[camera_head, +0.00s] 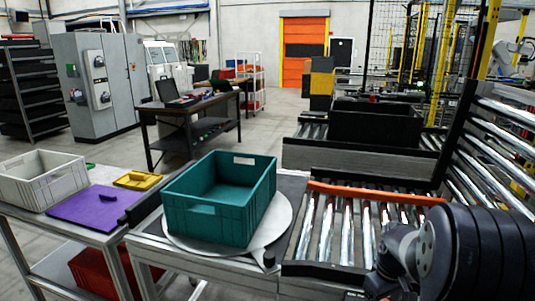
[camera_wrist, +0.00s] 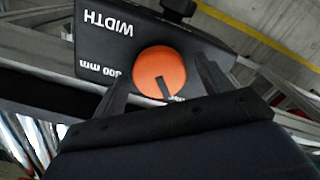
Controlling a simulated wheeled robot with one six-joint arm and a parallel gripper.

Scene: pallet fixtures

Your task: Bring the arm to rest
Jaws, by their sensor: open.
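In the wrist view my gripper (camera_wrist: 162,72) is open, its two dark fingers spread apart. An orange round knob (camera_wrist: 158,66) with a dark pointer mark shows between the fingers. The fingers stand on either side of it; I cannot tell whether they touch it. The knob sits on a black panel (camera_wrist: 112,32) with upside-down white lettering, "WIDTH" and a partly hidden "mm" value. In the head view my arm fills the lower right corner, and my gripper cannot be made out there.
A teal crate (camera_head: 247,213) stands on a round grey plate (camera_head: 176,243). To its right is a roller conveyor (camera_head: 345,228) with an orange bar (camera_head: 372,192). A purple sheet (camera_head: 97,208), yellow tray (camera_head: 137,180) and grey crate (camera_head: 58,185) are at left. Floor shows behind the tables.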

